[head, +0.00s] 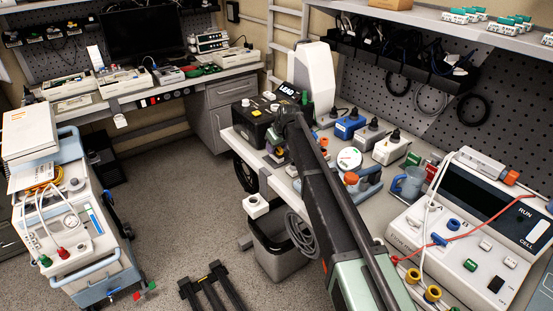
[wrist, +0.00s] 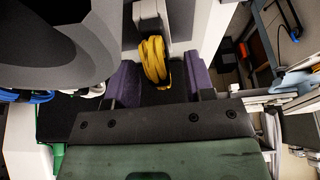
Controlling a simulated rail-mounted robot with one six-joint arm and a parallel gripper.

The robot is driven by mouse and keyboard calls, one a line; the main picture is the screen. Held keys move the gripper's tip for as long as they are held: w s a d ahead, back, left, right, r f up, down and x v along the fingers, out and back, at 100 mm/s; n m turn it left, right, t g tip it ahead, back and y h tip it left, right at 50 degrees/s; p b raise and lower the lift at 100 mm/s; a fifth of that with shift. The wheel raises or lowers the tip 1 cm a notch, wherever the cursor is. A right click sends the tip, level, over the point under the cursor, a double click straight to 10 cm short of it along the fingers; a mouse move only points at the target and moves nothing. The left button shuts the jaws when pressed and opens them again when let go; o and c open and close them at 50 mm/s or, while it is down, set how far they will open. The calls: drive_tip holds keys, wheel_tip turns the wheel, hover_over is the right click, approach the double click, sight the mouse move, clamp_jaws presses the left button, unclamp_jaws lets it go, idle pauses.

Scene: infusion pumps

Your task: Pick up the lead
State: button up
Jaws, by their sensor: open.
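A yellow coiled lead (wrist: 154,60) shows in the wrist view, hanging in loops below a grey block. My gripper (wrist: 160,72) has its two purple-padded fingers apart, one on each side of the coil. A gap shows on both sides of the coil, so the fingers do not press on it.
The floor (head: 185,190) between trolley and bench is mostly clear.

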drive_tip(key=shift+f, duration=0.15)
clamp_jaws()
drive_tip(key=shift+p, duration=0.35)
